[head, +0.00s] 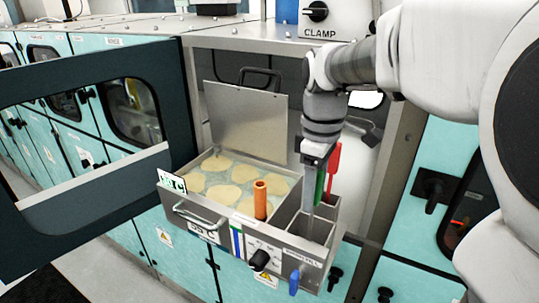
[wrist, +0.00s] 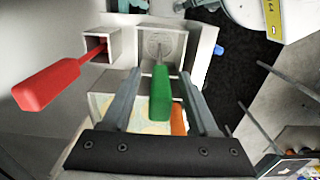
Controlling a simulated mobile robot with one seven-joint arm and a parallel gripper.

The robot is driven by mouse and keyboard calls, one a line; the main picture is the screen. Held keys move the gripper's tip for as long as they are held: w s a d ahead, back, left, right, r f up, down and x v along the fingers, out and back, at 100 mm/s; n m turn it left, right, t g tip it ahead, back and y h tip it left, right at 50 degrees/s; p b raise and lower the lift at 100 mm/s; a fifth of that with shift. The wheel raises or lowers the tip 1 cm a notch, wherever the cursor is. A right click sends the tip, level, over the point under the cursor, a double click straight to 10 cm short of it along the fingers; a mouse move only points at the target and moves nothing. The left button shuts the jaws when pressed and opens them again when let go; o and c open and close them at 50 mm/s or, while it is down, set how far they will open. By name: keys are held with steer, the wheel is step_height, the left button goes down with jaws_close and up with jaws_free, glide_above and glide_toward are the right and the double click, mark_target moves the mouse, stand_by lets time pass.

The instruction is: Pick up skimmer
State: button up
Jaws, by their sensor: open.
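A green-handled tool (wrist: 162,95) stands in a metal compartment, its handle between my open fingers in the wrist view. A round, mesh-like disc (wrist: 160,45) shows at the bottom of that compartment and looks like a skimmer head. The green handle also shows in the head view (head: 320,186), partly hidden by a finger. My gripper (head: 311,200) is open and points down over the compartments; it also shows in the wrist view (wrist: 160,75). I cannot tell whether the fingers touch the handle.
A red-handled tool (wrist: 48,86) stands in the neighbouring compartment. An orange handle (head: 260,199) stands by the tray (head: 208,160) of round pale pieces. A raised lid (head: 246,120) is behind. An open cabinet door (head: 182,110) is at left.

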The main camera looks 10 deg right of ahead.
jaws_close()
steer(key=shift+r, duration=0.1)
stand_by(0.3)
